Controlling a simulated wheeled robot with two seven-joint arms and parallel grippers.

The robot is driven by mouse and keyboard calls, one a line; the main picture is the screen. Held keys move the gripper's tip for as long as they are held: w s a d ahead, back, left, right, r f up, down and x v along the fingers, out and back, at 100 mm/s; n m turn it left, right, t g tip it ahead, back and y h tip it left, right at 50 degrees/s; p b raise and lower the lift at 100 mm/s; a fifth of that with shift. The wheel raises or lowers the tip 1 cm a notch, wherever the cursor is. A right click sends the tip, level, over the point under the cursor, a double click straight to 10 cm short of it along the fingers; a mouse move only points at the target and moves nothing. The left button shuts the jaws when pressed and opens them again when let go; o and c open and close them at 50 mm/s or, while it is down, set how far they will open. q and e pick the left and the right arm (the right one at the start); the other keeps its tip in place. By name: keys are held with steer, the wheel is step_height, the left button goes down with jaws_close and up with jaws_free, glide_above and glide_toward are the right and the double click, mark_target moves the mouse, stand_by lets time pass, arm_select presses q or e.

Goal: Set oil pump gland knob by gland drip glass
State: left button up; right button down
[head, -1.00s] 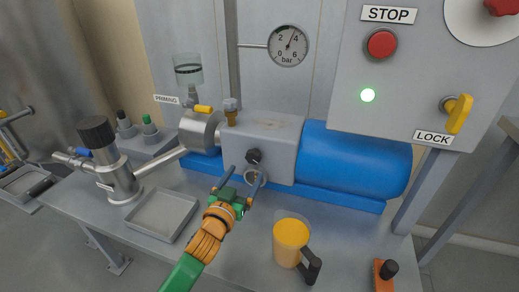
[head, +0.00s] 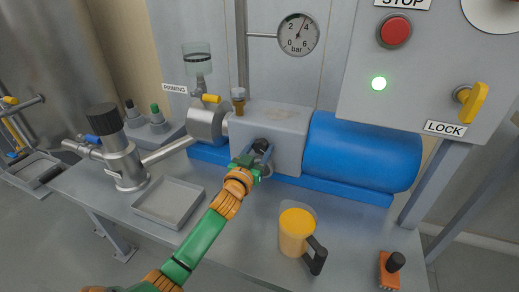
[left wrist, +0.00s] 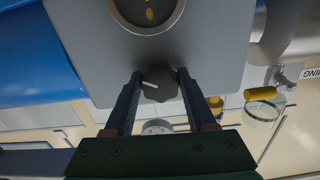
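The black gland knob (head: 260,146) sits on the front of the grey pump body (head: 285,132). In the left wrist view the knob (left wrist: 160,83) shows a white pointer line towards the left. My left gripper (head: 254,158) reaches it from the front. Its two fingers (left wrist: 160,88) stand one on each side of the knob, very close to it; firm contact is not clear. My right gripper is not in view.
A yellow mug (head: 296,232) with a dark handle and an orange block with a black knob (head: 391,268) stand at the front right. An empty grey tray (head: 169,203) lies left of my arm. The blue motor (head: 362,152) is right of the pump.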

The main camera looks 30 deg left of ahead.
arm_select(q)
steer(key=c, duration=0.3)
steer(key=shift+c, duration=0.3)
steer(key=m+p, duration=0.3)
steer(key=m, duration=0.1)
steer(key=shift+r+m, duration=0.15)
steer(key=shift+m, duration=0.45)
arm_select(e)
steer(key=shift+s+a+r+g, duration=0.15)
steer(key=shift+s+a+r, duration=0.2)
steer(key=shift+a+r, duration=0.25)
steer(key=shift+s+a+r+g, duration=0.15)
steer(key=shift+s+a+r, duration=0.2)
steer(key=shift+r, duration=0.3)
arm_select(q)
steer(key=o, duration=1.4)
steer(key=shift+c, duration=0.2)
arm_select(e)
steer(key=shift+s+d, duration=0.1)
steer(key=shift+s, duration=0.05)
arm_select(q)
steer(key=shift+s, duration=0.1)
